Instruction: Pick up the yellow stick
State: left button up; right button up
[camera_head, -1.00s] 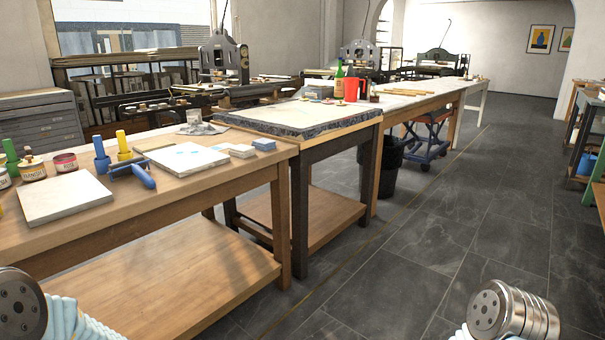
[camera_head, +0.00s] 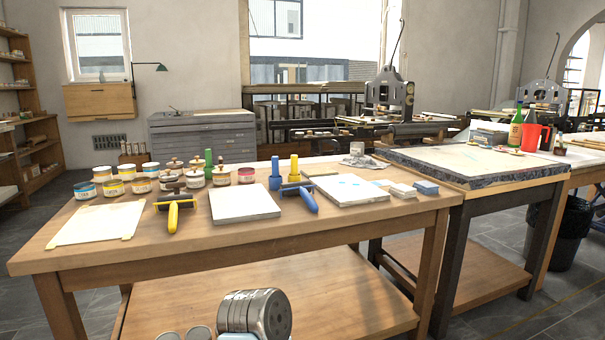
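A yellow stick (camera_head: 294,167) stands upright on the wooden table (camera_head: 250,235), toward its back and right of the middle. A similar blue stick (camera_head: 275,173) stands close to its left, and a green one (camera_head: 209,161) farther left. The head of a blue-handled roller (camera_head: 302,193) lies just in front of the yellow stick. A roller with a yellow handle (camera_head: 173,214) lies farther left on the table. A metal arm link of mine shows at the bottom, below the table front. Neither of my grippers is in view.
Several ink cans (camera_head: 113,187) stand at the back left of the table. A white slab (camera_head: 243,204) and another slab (camera_head: 350,189) lie either side of the blue roller. A stone-topped table (camera_head: 480,165) adjoins on the right. The table's front strip is clear.

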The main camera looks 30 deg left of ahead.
aim_at(294, 158)
jog(key=u, duration=1.35)
jog(key=l, duration=0.15)
jog(key=i+z, duration=0.05)
